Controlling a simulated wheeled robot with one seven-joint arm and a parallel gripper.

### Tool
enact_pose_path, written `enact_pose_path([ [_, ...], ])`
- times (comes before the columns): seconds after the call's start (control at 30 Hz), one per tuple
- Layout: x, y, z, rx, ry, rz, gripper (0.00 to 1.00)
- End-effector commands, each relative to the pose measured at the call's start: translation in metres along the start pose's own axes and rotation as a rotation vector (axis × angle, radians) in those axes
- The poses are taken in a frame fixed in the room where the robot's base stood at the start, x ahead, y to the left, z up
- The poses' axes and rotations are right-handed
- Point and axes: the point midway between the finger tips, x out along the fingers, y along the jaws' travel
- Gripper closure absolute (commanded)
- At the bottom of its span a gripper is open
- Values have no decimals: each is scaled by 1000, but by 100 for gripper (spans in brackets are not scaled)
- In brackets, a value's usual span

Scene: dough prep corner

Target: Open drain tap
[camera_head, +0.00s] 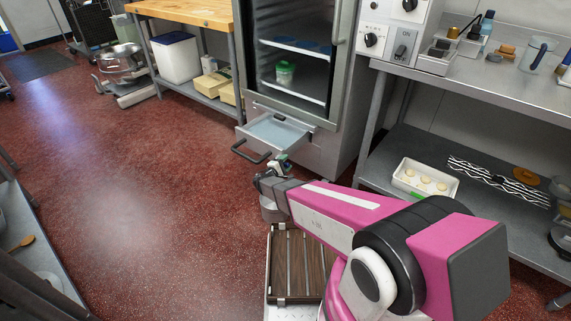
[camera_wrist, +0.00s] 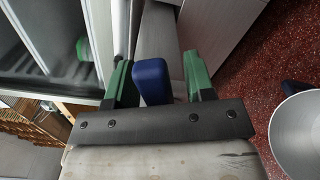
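A blue lever-like piece (camera_wrist: 151,82), which looks like the drain tap's handle, shows in the wrist view. My gripper (camera_wrist: 158,76) has its two green fingers apart, one on each side of the blue piece. A gap shows on the right side; on the left the finger is close, and I cannot tell if it touches. In the head view my gripper (camera_head: 281,164) is low in front of the glass-door cabinet (camera_head: 322,140), by its pulled-out drawer (camera_head: 278,131). The tap cannot be made out there, and its spout is hidden.
A grey metal bucket (camera_wrist: 304,135) stands right of my gripper in the wrist view, and under my arm in the head view (camera_head: 270,210). The drawer's dark handle (camera_head: 250,152) juts out. A steel table (camera_head: 480,78) stands at right. The red floor (camera_head: 150,190) at left is clear.

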Motion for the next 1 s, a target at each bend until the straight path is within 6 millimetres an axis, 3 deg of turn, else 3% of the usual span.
enact_pose_path([
  [0.23,-10,0,0,0,2,1,51],
  [0.7,-88,0,0,0,1,1,51],
  [1.0,-108,0,0,0,-1,0,51],
])
